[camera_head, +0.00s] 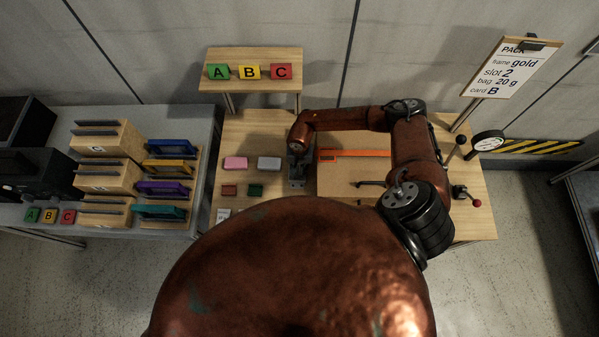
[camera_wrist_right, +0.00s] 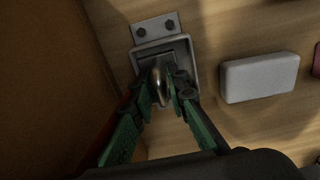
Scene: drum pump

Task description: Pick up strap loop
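A shiny metal loop (camera_wrist_right: 160,84) stands in a square grey holder (camera_wrist_right: 184,50) on the wooden table in the right wrist view; I take it for the strap loop. My right gripper (camera_wrist_right: 163,98) is open, with its green-padded fingers on either side of the loop. A small gap seems to remain beside the loop. In the head view, the right gripper (camera_head: 297,165) points down between the grey block and the cardboard box. The loop is hidden there. My left gripper is not in view.
A cardboard box (camera_head: 345,180) with an orange strip (camera_head: 355,153) stands close beside the right gripper. A grey block (camera_head: 269,163) and a pink block (camera_head: 236,163) lie to the left. A side table with racks (camera_head: 110,170) stands further left.

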